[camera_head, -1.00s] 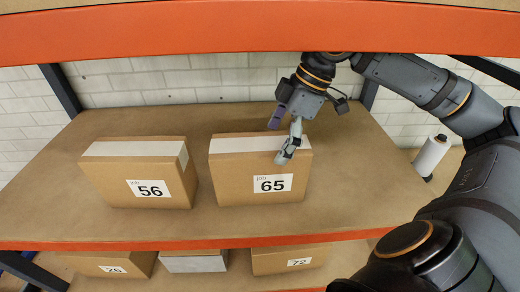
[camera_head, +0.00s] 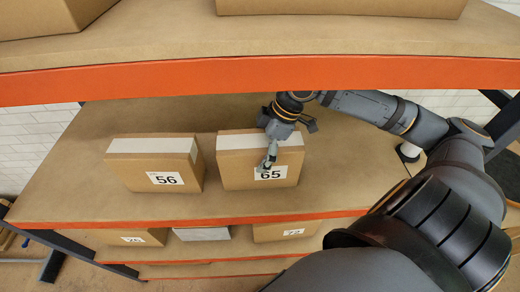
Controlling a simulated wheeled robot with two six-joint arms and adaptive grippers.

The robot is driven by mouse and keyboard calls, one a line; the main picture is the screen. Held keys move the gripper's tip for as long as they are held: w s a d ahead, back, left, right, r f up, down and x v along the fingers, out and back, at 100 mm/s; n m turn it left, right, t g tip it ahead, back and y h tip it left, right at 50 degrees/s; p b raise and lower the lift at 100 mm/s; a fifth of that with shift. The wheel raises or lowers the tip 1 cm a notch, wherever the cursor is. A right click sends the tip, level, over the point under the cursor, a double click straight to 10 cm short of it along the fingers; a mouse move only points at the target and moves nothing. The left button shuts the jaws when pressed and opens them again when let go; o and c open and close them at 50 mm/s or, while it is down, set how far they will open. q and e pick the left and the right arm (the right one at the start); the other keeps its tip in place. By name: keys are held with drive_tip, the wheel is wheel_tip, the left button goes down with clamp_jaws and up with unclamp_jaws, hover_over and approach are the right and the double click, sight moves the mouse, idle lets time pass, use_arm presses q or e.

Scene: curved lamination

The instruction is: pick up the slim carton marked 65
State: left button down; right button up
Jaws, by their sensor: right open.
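The carton marked 65 (camera_head: 235,172) stands upright on the middle shelf, brown with a white strip along its top and a white label on its front. My right gripper (camera_head: 268,150) is at the right part of this carton, coming down from above. One grey finger hangs in front of the carton's front face and covers part of the label's upper edge. The other finger is hidden, so I cannot tell whether it is behind the carton. The gripper is open, and the carton rests on the shelf. My left gripper is not in view.
A similar carton marked 56 (camera_head: 150,180) stands close to the left, with a narrow gap between. Shelf space at right is bare.

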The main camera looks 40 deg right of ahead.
drive_tip(key=shift+f, duration=0.1)
drive_tip(key=c, duration=1.5)
drive_tip(key=shift+c, duration=0.5)
drive_tip(key=shift+r, duration=0.2)
